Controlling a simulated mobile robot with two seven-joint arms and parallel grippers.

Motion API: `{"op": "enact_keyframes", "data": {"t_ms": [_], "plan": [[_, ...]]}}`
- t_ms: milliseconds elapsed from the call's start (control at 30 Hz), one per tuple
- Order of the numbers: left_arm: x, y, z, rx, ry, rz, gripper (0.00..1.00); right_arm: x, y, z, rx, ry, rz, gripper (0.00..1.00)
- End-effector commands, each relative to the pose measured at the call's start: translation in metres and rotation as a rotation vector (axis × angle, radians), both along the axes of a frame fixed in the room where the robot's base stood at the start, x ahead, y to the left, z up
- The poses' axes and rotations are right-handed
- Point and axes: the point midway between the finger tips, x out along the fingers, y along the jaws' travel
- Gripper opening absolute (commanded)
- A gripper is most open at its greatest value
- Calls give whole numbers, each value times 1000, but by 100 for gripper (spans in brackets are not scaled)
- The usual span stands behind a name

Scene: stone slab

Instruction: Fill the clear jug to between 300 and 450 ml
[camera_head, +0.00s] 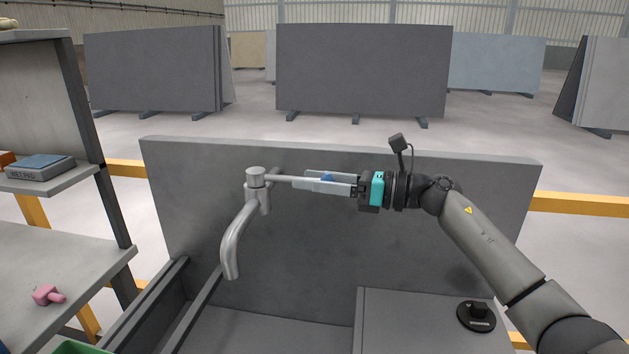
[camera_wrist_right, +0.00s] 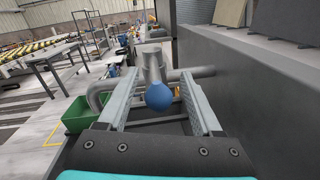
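A grey metal tap (camera_head: 257,190) with a downward curved spout stands in front of the upright slab. Its thin lever (camera_head: 284,179) points right and ends in a blue knob (camera_head: 327,178). My right gripper (camera_head: 298,181) reaches in from the right, with its fingers on either side of the knob. In the right wrist view the blue knob (camera_wrist_right: 158,97) sits between the two spread fingers of the gripper (camera_wrist_right: 160,85), with gaps on both sides; the tap (camera_wrist_right: 153,65) is beyond it. The clear jug is not visible in either view. My left gripper is out of view.
A large grey slab (camera_head: 330,230) stands behind the tap. Shelves at left hold a blue-grey box (camera_head: 40,167) and a pink object (camera_head: 48,295). A green bin (camera_head: 78,348) is at lower left. A black round fixture (camera_head: 476,316) sits on the grey block at lower right.

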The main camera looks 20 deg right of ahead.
Motion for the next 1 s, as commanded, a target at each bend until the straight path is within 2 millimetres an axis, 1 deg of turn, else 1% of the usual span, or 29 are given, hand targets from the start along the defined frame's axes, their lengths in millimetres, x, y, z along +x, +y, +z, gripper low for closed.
{"op": "enact_keyframes", "data": {"t_ms": [233,367,467,800,900,1000], "plan": [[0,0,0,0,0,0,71,-1,0,-1,0,1,2,66],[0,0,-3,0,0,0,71,-7,-10,-2,-1,3,2,66],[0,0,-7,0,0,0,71,-16,-25,-3,-3,2,1,66],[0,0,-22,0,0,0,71,-58,-94,-4,-3,3,-1,66],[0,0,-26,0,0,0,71,-67,-110,-2,-3,2,0,66],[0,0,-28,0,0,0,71,-74,-121,-2,-2,1,-1,66]]}}
